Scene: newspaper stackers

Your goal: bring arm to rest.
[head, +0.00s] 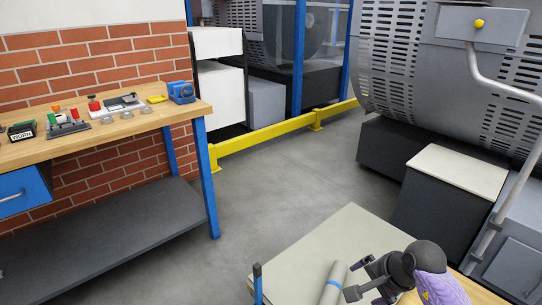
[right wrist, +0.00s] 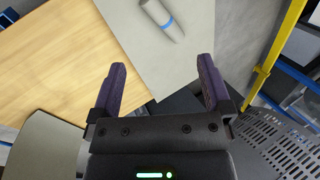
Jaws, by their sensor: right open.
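My right gripper (head: 355,278) is at the bottom right of the head view, above a table with a pale grey top sheet (head: 325,240). In the right wrist view my right gripper (right wrist: 161,66) has its two purple-lined fingers wide apart with nothing between them. A grey rolled newspaper (head: 332,287) with a blue band lies on the sheet beside the gripper. The newspaper (right wrist: 155,12) also shows beyond the fingertips in the right wrist view, apart from them. My left gripper is not in view.
A wooden workbench (head: 150,118) with small tools stands at the left against a brick wall. A yellow rail (head: 265,133) runs behind the open grey floor (head: 260,185). Large grey machinery (head: 430,80) and a pale-topped dark box (head: 450,200) stand at the right.

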